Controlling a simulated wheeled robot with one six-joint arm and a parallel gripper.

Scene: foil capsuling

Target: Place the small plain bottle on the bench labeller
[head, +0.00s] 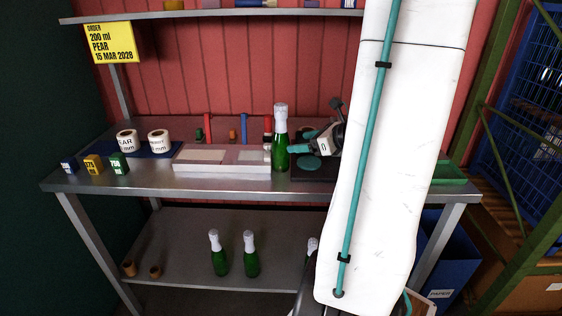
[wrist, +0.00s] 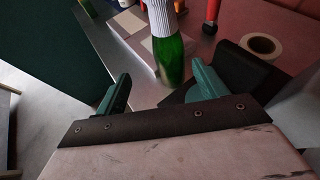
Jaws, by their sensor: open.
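A green bottle (head: 281,157) with a white foil neck stands upright on the bench, with no label visible; it also shows in the wrist view (wrist: 170,58). Several similar bottles stand on the lower shelf, including a left one (head: 219,262) and a middle one (head: 251,262); I cannot tell which bottle is the small plain one. What looks like the labeller, a dark unit (wrist: 238,70) with a white roll, lies right of the bench bottle. My gripper (wrist: 162,88) is open and empty, its teal fingers apart with the bottle beyond them. The bottle's foot is partly hidden.
A pale tray (head: 222,168) is left of the bottle. Two white label rolls, the left one (head: 126,141), and small coloured boxes, including a green one (head: 119,164), stand farther left. A green tray (head: 449,175) is at the right. My arm hides part of the bench.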

